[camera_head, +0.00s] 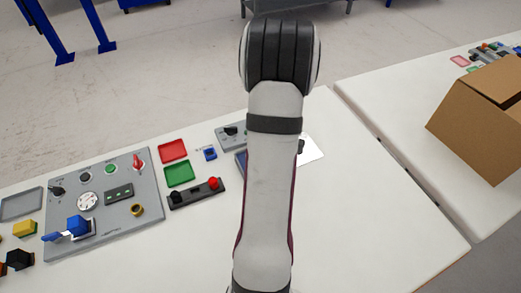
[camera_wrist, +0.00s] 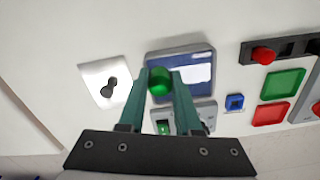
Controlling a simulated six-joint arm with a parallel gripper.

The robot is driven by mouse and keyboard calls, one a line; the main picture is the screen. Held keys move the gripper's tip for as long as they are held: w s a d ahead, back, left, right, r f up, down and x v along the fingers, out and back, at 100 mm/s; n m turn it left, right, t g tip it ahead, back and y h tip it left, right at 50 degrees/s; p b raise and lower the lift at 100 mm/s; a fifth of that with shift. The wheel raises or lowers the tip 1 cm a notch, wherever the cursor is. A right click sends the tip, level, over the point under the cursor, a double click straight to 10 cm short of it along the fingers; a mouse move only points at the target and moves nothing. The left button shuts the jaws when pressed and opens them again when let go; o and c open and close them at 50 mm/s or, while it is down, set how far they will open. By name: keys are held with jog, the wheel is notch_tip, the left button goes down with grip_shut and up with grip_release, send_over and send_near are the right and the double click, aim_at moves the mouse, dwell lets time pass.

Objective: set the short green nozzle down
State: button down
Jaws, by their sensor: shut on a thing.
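The short green nozzle (camera_wrist: 160,84) shows in the wrist view as a small rounded green piece between my fingertips. My gripper (camera_wrist: 161,76) has two dark green fingers and is shut on the nozzle. In the wrist view the nozzle appears in front of the left part of a grey-framed panel with a blue and white face (camera_wrist: 200,68). I cannot tell whether the nozzle touches anything below it. In the head view my arm hides the gripper and the nozzle.
A white plate with a dark piece (camera_wrist: 98,74) lies left of the panel in the wrist view. The head view shows a green tray (camera_head: 179,173), a red tray (camera_head: 173,150), a red-button box (camera_head: 195,193) and a cardboard box (camera_head: 490,125). White tabletop right of my arm is clear.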

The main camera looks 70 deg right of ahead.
jog(key=s+a+r, duration=0.1)
jog(key=s+r, duration=0.3)
jog(key=s, duration=0.2)
jog(key=n, duration=1.8)
send_over(180, 175)
jog(key=f, duration=0.7)
jog(key=shift+s+d+f, duration=0.15)
jog(key=shift+s+f, duration=0.05)
jog(key=shift+f, duration=0.2)
jog(key=f, duration=0.4)
jog(key=shift+w, duration=0.2)
jog(key=shift+f, duration=0.15)
jog(key=shift+f, duration=0.1)
jog(key=c, duration=0.9)
grip_release()
